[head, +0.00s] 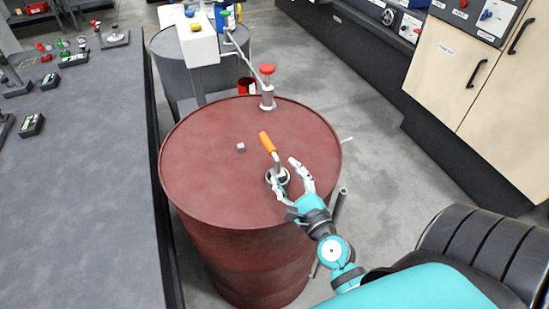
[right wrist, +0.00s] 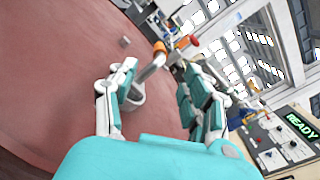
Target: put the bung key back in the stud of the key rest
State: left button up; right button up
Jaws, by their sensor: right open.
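The bung key (head: 267,140) has an orange grip and a bent grey metal shank. It rises from a round metal fitting (head: 270,178) on the red barrel lid (head: 205,180); I cannot tell whether its foot is seated there. My right gripper (head: 284,176) is open, with its fingers on either side of the shank, low over the lid. In the right wrist view the key (right wrist: 152,66) stands between and beyond the open fingers (right wrist: 160,88). I cannot make out contact. No key rest is clearly recognisable. My left gripper is out of view.
A small grey block (head: 241,147) sits on the lid, left of the key. A grey bench (head: 75,170) runs along the left, and cabinets (head: 465,75) stand at right.

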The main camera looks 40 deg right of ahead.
aim_at(276, 158)
jog(key=w, duration=0.3)
jog(key=shift+w+d+p, duration=0.2)
jog(key=shift+d+p, duration=0.1)
jog(key=w, duration=0.2)
jog(key=w+d+p, duration=0.1)
jog(key=w, duration=0.1)
jog(key=shift+w+p, duration=0.3)
jog(key=shift+w, duration=0.35)
jog(key=shift+s, duration=0.1)
jog(key=shift+c, duration=0.4)
grip_shut()
